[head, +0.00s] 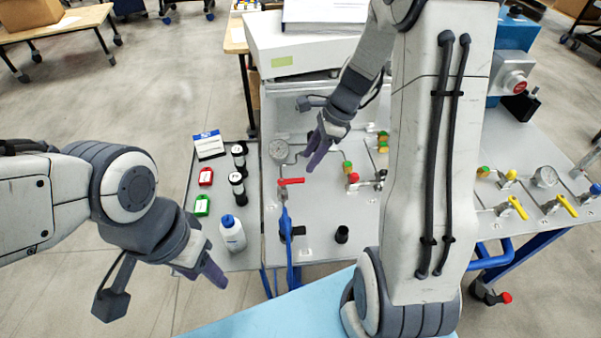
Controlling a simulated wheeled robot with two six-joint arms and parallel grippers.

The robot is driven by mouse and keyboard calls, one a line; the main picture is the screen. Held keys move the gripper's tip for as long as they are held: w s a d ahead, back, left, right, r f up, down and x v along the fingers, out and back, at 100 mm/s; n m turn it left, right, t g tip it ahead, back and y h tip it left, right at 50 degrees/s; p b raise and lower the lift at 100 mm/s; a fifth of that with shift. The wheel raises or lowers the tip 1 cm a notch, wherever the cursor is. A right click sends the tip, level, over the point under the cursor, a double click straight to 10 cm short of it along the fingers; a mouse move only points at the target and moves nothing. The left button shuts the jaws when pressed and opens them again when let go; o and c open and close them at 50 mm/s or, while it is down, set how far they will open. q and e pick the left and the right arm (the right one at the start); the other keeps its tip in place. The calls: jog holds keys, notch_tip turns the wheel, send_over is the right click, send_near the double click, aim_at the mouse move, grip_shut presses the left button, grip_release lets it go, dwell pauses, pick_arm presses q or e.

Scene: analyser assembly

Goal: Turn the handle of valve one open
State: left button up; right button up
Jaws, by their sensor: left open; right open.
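Several valve handles show in the head view, and I cannot read which one is valve one. A red handle (291,181) lies level on the grey panel (320,222), left of centre. Two yellow handles, one at left (517,208) and one at right (567,206), sit tilted on the right panel. My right gripper (316,152) is open and empty, above the panel just beyond the red handle, apart from it. My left gripper (207,268) is open and empty at lower left, near the white bottle (232,233). My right arm hides the middle of the bench.
A round gauge (278,150) stands beyond the red handle, and another gauge (545,176) is on the right panel. Black-and-white vials (238,187), a red block (206,177) and a green block (202,205) stand on the left tray (190,165). A black cap (342,234) is on the panel.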

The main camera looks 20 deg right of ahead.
aim_at(297, 180)
jog(key=x, duration=0.6)
jog(key=shift+a+f+b, duration=0.15)
jog(key=shift+f+b, duration=0.15)
jog(key=shift+b, duration=0.05)
grip_shut()
